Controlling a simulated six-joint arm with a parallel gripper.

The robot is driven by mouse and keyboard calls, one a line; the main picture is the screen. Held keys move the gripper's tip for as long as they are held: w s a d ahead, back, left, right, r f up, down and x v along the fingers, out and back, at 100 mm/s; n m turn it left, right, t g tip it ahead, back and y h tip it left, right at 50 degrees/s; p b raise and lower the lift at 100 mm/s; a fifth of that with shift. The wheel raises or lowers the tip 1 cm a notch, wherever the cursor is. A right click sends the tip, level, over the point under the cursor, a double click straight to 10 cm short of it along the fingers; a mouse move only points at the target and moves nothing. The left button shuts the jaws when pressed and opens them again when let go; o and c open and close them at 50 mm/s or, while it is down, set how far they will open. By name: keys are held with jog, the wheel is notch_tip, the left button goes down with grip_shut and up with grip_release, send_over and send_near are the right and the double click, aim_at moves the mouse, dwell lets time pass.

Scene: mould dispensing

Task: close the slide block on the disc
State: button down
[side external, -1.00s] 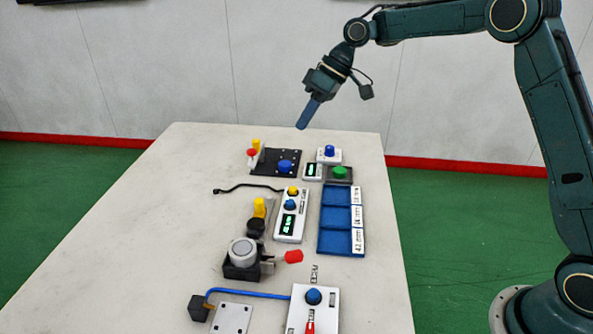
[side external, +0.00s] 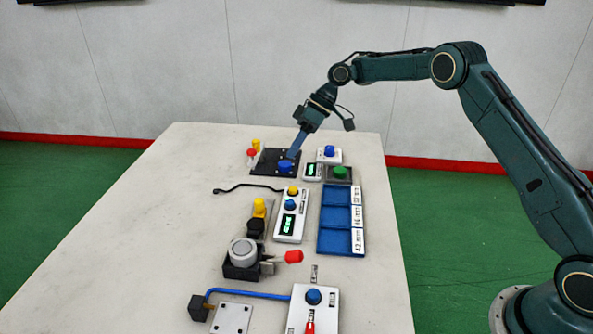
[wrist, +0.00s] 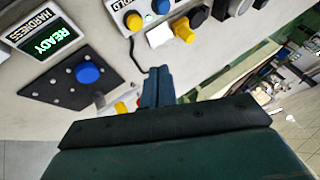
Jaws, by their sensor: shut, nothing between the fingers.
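A light grey round disc (side external: 243,250) sits on a black block (side external: 240,271) left of the table's middle. A small grey part with a red-tipped handle (side external: 292,257) adjoins the block on the right; I cannot tell for certain that this is the slide block, or whether it touches the disc. My gripper (side external: 293,155) is shut and empty at the far end of the table, over or beside a black plate (side external: 266,155) with a blue knob (side external: 285,166), well away from the disc. In the wrist view my shut fingers (wrist: 157,75) point past the plate's edge.
A white box with a blue knob (side external: 313,297) is at the front. The left table side is clear.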

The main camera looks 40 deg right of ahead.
aim_at(259, 209)
jog(key=x, duration=1)
jog(key=shift+s+a+r, duration=0.2)
jog(key=shift+s+a, duration=1)
jog(key=shift+a, duration=0.35)
jog(key=shift+s+a, duration=0.25)
jog(key=shift+a, duration=0.25)
